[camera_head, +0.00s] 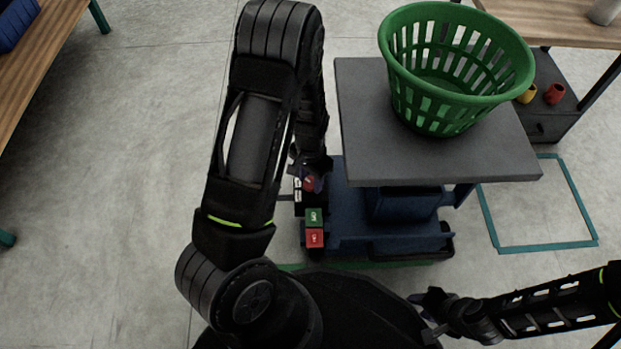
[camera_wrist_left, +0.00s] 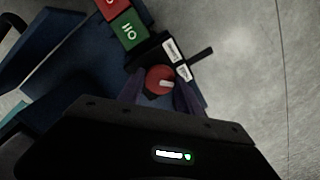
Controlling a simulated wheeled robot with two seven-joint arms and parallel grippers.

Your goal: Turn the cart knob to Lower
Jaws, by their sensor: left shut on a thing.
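The cart (camera_head: 350,215) is blue with a dark grey top, and it stands in the middle of the head view. Its knob (camera_wrist_left: 159,80) is red with a white pointer mark and sits beside two small white labels (camera_wrist_left: 175,60), whose text is too small to read. In the head view the knob (camera_head: 309,184) is partly covered by my left gripper (camera_head: 312,174). In the left wrist view my left gripper (camera_wrist_left: 162,92) has its fingers on both sides of the knob, shut on it. My right gripper (camera_head: 432,312) is at the lower right, away from the cart; its finger gap is unclear.
A green basket (camera_head: 455,70) stands on the cart top. Green and red buttons (camera_head: 314,227) are close to the knob. A wooden table (camera_head: 35,70) is at the left and a shelf with cups (camera_head: 553,94) at the right. A teal floor outline (camera_head: 541,247) encloses clear floor.

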